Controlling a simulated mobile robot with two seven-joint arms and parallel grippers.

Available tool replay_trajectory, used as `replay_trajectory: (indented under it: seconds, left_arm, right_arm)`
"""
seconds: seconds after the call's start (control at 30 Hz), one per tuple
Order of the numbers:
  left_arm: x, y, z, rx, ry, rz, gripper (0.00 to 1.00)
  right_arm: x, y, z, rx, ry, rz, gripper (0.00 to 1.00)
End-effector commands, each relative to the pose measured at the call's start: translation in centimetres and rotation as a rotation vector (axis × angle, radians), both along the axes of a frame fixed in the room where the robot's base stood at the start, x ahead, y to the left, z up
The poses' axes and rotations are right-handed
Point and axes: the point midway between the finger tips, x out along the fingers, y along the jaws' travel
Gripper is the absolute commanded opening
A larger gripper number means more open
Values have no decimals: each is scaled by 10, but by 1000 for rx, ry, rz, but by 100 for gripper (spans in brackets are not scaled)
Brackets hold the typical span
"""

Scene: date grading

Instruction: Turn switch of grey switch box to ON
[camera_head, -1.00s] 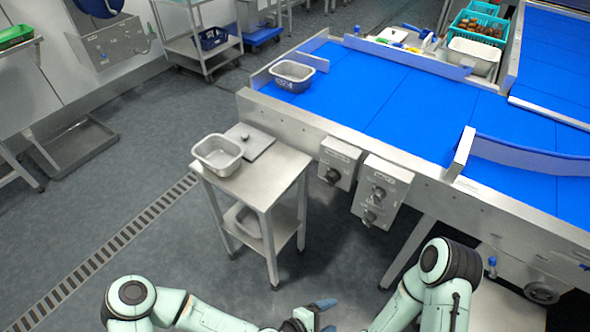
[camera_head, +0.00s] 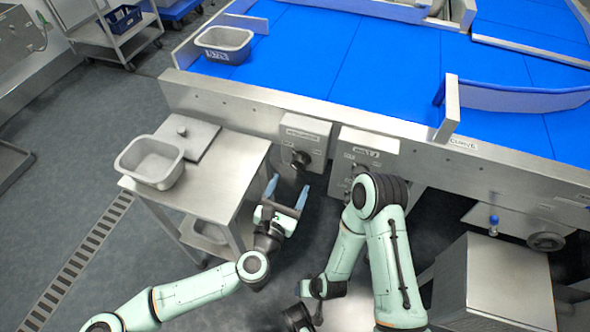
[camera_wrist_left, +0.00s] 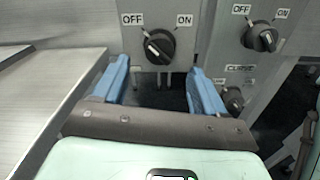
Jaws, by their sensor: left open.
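A grey switch box (camera_head: 304,133) hangs on the front of the blue-belted conveyor, with a dark rotary switch (camera_head: 300,160). In the left wrist view the switch (camera_wrist_left: 159,46) sits between the OFF label on its left and the ON label on its right; its white mark lies on the left, OFF side. A second grey box (camera_head: 366,147) hangs to the right, partly hidden by my right arm; the left wrist view shows its two knobs (camera_wrist_left: 262,37). My left gripper (camera_head: 288,190) is open and empty just below the first box, its blue fingers spread and apart from the switch. My right gripper is not clearly visible.
A steel side table (camera_head: 216,178) stands close left of my left gripper, with a grey tub (camera_head: 151,161) and a flat lid on it. Another tub (camera_head: 224,44) is on the blue belt (camera_head: 380,60). A steel cabinet (camera_head: 494,287) stands at lower right.

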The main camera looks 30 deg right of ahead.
Motion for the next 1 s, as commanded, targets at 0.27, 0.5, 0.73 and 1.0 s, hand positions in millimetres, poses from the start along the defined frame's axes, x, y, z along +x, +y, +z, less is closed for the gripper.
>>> replay_trajectory:
  seconds: [0.27, 0.5, 0.73, 1.0]
  left_arm:
    - [31, -37, -2, 1, 1, 0, 72]
    - [40, -48, -1, 2, 0, -1, 72]
    - [41, -48, -1, 2, 0, -1, 72]
    - [40, -48, -1, 2, 0, -1, 15]
  right_arm:
    - [3, -5, -12, -10, -2, -9, 52]
    - [-3, -6, -16, -9, 18, -10, 52]
    - [-4, -6, -16, -8, 19, -10, 52]
    - [-3, -6, -16, -9, 18, -10, 52]
